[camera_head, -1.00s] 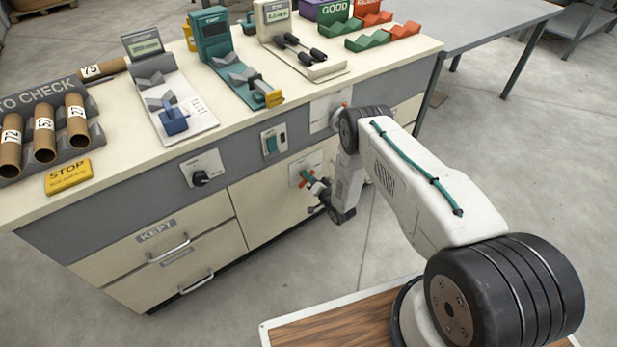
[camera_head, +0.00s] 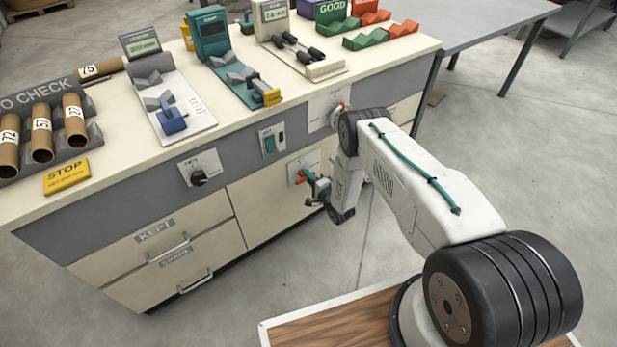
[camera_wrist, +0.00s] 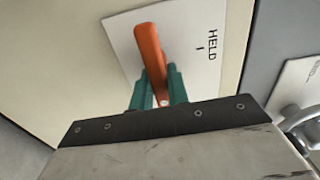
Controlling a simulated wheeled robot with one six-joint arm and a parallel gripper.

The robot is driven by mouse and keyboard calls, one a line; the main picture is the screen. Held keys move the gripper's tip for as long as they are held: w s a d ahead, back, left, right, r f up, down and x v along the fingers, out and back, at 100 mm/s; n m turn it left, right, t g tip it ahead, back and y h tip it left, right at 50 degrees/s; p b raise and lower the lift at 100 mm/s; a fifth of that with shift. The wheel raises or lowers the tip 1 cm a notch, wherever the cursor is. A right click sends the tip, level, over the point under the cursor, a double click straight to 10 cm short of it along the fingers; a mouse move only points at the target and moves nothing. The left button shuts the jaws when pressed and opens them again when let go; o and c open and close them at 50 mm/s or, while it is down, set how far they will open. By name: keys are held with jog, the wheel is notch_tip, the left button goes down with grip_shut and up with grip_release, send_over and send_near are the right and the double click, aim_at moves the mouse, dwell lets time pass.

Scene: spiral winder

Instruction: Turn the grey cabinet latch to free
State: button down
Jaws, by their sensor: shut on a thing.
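An orange latch lever (camera_wrist: 150,58) stands out from a white plate (camera_wrist: 120,35) marked HELD on the cream cabinet door. In the wrist view the lever is slanted, its free end toward the upper left. My gripper (camera_wrist: 160,92) has its green fingers shut on the lever, one on each side. In the head view the latch plate (camera_head: 312,161) is on the cabinet front, and my gripper (camera_head: 306,178) reaches it from the right. The lever's base is partly hidden by the fingers. I see no clearly grey lever there.
A black knob (camera_head: 198,178) and a green switch (camera_head: 270,144) are left of the latch. Another white plate (camera_head: 322,108) with a fitting is above it, close to my arm. The counter (camera_head: 235,125) holds instruments and tubes. Open floor lies right of the cabinet.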

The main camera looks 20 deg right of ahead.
dwell(0.5)
jog(key=c, duration=1.4)
grip_release()
jog(key=shift+o, duration=0.2)
jog(key=shift+s, duration=0.1)
jog(key=v, duration=0.7)
jog(key=shift+s+d, duration=0.15)
jog(key=shift+s, duration=0.15)
